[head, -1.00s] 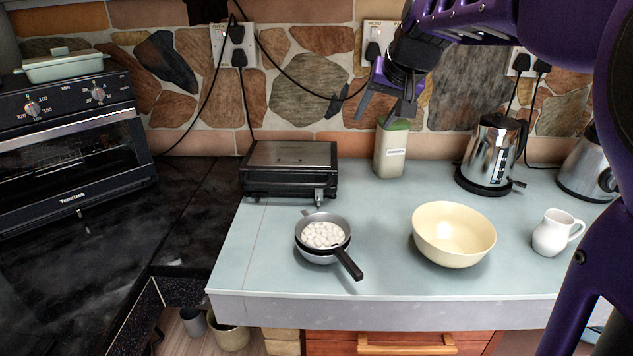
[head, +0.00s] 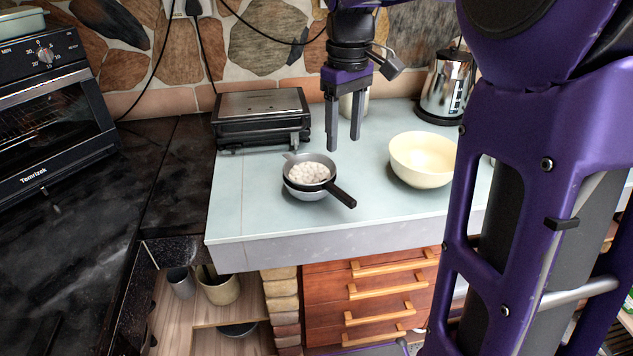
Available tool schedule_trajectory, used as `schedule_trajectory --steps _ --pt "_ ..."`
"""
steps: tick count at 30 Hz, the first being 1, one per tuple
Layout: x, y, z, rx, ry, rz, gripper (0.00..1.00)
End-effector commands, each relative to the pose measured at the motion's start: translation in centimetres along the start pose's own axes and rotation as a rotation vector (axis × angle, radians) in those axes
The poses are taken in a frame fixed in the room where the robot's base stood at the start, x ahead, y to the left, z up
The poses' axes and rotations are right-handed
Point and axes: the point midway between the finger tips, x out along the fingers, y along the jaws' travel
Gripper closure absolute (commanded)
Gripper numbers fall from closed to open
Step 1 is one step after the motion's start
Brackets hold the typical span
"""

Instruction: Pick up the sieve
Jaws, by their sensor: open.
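The sieve (head: 329,184) has a dark rim and a black handle that points to the lower right. It holds several small white pieces (head: 309,173) and sits in a grey metal bowl (head: 303,194) on the pale blue worktop. My gripper (head: 344,146) is open and empty, fingers pointing down. In the picture it is just above and to the right of the sieve, apart from it. How far above or behind the sieve it is, I cannot tell for sure.
A cream bowl (head: 421,160) stands right of the sieve. A black and steel grill (head: 262,118) stands behind left, a kettle (head: 446,88) behind right. A canister is partly hidden behind my gripper. The worktop (head: 245,205) is clear left of the sieve.

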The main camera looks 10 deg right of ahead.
Motion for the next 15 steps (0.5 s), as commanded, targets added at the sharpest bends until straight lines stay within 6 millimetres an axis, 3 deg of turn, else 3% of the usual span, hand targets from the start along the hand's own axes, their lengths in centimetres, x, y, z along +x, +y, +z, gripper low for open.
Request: schedule_trajectory --steps 1,9,15 --pt "1.6 0.0 0.1 0.0 -0.004 -0.002 0.43" --pt "7.2 0.0 0.0 0.001 -0.002 -0.002 0.43" --pt "9.0 0.0 -0.1 0.002 0.002 0.0 0.43"
